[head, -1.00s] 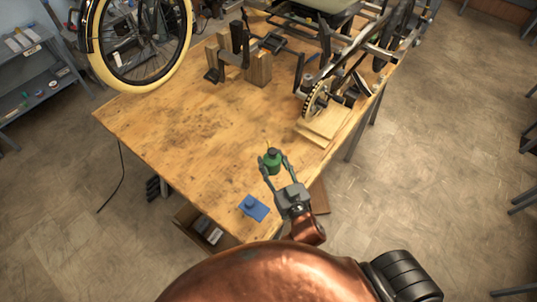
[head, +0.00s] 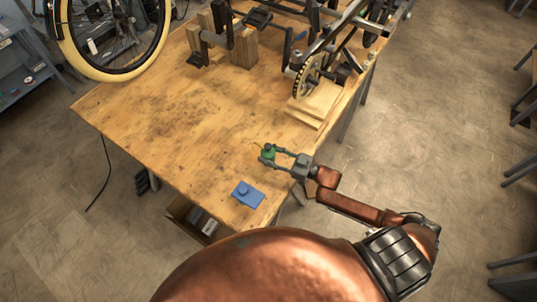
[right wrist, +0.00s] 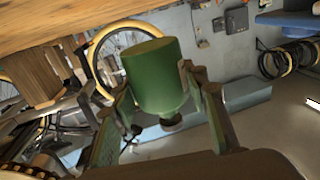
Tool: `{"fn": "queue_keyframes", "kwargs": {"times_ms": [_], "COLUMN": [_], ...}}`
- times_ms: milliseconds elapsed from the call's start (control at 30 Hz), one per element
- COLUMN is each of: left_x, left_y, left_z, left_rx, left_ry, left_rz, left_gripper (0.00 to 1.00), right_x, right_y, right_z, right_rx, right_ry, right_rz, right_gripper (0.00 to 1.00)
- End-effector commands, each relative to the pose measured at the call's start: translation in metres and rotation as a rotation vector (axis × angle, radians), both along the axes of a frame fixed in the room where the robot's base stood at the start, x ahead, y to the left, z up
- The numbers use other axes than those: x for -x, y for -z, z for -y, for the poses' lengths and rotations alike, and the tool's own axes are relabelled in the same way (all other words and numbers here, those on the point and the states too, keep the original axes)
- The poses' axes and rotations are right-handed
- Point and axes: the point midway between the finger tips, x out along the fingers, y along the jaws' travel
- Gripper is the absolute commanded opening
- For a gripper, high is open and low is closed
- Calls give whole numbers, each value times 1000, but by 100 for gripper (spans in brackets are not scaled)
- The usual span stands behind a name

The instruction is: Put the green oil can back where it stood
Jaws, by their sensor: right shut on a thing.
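The green oil can (head: 268,154), with a dark cap and a thin spout, is over the front right part of the wooden table. My right gripper (head: 268,156) is shut around its body, one finger on each side. In the right wrist view the picture is turned over: the can (right wrist: 155,75) hangs between the two fingers (right wrist: 155,105), its flat base towards the table at the top. I cannot tell whether the base touches the table. My left gripper is not in view.
A blue mat with a small blue piece (head: 247,194) lies near the table's front corner. Wooden boards (head: 318,102) and the trike frame with its chainring (head: 308,76) stand at the back right. A wheel (head: 115,40) is at the left. The table's middle (head: 190,120) is clear.

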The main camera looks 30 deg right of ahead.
Motion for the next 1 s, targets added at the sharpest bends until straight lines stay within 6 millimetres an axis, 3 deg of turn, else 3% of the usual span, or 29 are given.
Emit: {"fn": "queue_keyframes", "kwargs": {"times_ms": [333,600,1000], "left_x": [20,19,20], "left_y": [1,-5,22], "left_z": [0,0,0], "left_rx": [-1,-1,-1], "left_ry": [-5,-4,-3], "left_rz": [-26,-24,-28], "left_gripper": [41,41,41], "right_x": [-1,1,1], "right_y": [-1,-2,37], "right_z": [3,4,4], "right_rx": [-2,0,-1], "right_ry": [0,6,5], "right_rz": [2,3,1], "right_gripper": [9,9,9]}}
